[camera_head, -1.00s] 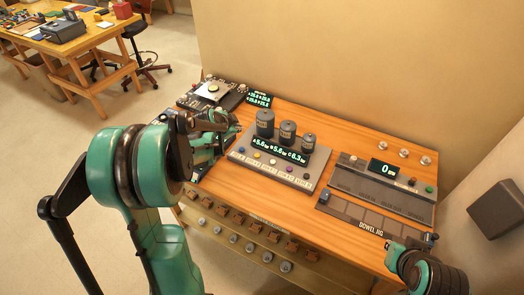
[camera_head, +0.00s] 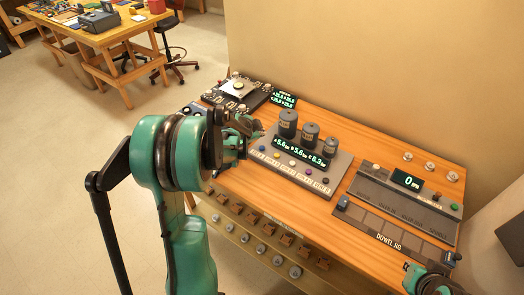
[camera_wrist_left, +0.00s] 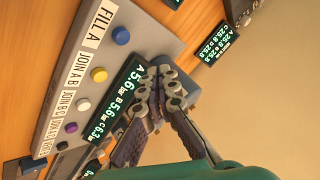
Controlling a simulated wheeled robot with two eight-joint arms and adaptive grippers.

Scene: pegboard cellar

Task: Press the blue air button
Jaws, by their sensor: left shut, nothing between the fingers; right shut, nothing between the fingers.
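The grey air panel (camera_head: 318,187) on the wooden bench carries three dark cylinders (camera_head: 288,122), a green readout and a row of coloured buttons. The blue button (camera_wrist_left: 121,36), next to the "FILL A" label, stands clear in the left wrist view; it also shows small at the left end of the row in the head view (camera_head: 262,149). My left gripper (camera_head: 250,130) is shut and empty, beside the panel's left end. In the left wrist view its fingers (camera_wrist_left: 145,118) overlap the readout, apart from the blue button. My right gripper (camera_head: 425,275) is shut at the bottom right, partly cut off.
A dark device with a light plate (camera_head: 238,90) stands at the bench's back left. A second console (camera_head: 400,205) reading 0 and a dowel jig (camera_head: 385,228) lie to the right. Knobs line the bench front. Bare wood lies in front of the panel.

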